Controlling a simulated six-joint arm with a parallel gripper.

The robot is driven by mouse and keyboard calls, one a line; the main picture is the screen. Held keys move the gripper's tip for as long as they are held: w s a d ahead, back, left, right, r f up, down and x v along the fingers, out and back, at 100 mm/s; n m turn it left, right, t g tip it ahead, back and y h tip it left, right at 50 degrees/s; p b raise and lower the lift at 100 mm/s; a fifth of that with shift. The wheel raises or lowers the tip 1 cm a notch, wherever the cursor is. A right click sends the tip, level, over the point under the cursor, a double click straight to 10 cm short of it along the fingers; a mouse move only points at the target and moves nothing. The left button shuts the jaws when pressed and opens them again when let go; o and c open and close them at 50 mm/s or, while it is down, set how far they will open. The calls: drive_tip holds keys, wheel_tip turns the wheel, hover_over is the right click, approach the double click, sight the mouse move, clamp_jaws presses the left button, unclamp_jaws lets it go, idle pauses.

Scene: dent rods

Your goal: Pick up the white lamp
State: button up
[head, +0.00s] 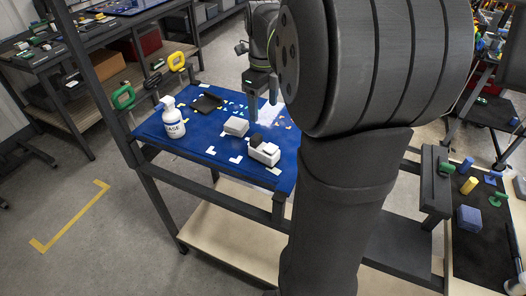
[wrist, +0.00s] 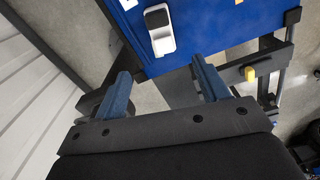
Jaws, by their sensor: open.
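A white block-like object with a dark top part, which I take to be the white lamp (head: 267,155), lies near the front edge of the blue table. It also shows in the wrist view as a white body (wrist: 162,41) at the top centre.
A light grey box (head: 236,127) sits close behind and left of the lamp. A white bottle (head: 173,122) and a dark tray (head: 206,103) are farther left on the blue tabletop (head: 207,147). My arm blocks the table's right side.

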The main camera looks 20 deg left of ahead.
hover_over(263, 147)
drive_tip(key=f, duration=1)
drive_tip(key=shift+s+d+f, duration=0.1)
drive_tip(key=shift+s+d, duration=0.1)
drive_tip(key=shift+s, duration=0.05)
drive_tip(key=shift+w+a+f, duration=0.1)
drive_tip(key=shift+f, duration=1.4)
drive_tip(key=shift+w+a+f, duration=0.1)
drive_tip(key=shift+f, duration=1.35)
drive_tip(key=shift+c, duration=0.2)
drive_tip(key=c, duration=1.1)
drive_tip(key=shift+c, duration=0.4)
drive_tip(key=shift+r, duration=0.15)
